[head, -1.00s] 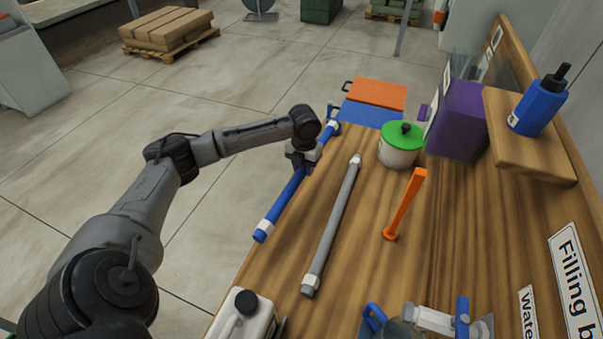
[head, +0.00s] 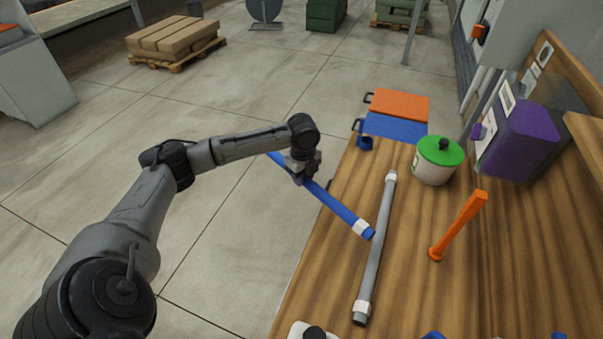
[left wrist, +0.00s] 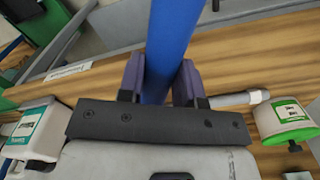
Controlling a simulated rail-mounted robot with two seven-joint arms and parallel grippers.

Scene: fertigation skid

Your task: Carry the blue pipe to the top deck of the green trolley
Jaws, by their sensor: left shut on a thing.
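The blue pipe (head: 340,209) has a white band near its near end. My left gripper (head: 303,178) is shut on it near its middle, at the bench's left edge. The pipe's near end reaches over the bench top and its other end points out over the floor, partly hidden behind my wrist. In the left wrist view the pipe (left wrist: 168,45) runs between the two fingers of my gripper (left wrist: 160,85). My right gripper is not in view. I cannot make out the green trolley for certain.
Open floor (head: 230,240) lies left of the bench. A loaded pallet (head: 175,45) stands farther off.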

